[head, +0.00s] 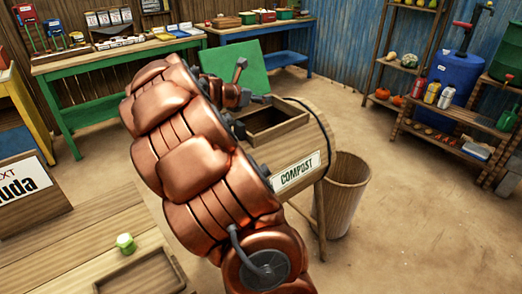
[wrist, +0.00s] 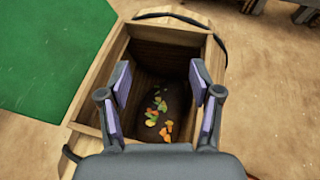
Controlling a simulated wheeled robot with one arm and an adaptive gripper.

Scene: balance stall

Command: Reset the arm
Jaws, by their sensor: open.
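My gripper (wrist: 158,105) is open and empty in the wrist view, its two purple-lined fingers apart above the open mouth of the wooden compost bin (wrist: 170,18). Orange, yellow and green scraps (wrist: 157,112) lie at the bottom of the bin, between the fingers in the picture. In the head view my copper-coloured arm stretches out to the compost bin (head: 318,138), which carries a COMPOST label and has its hatch open. The green lid (head: 232,66) stands raised behind the hatch. The arm hides part of the bin, and the fingertips are hard to make out there.
A wooden bucket (head: 346,195) stands right of the bin. A wooden counter with a shallow tray (head: 142,272) and a small green object (head: 126,243) is at lower left. Green (head: 90,68) and blue tables stand behind, stocked shelves (head: 450,135) at right. Floor at lower right is clear.

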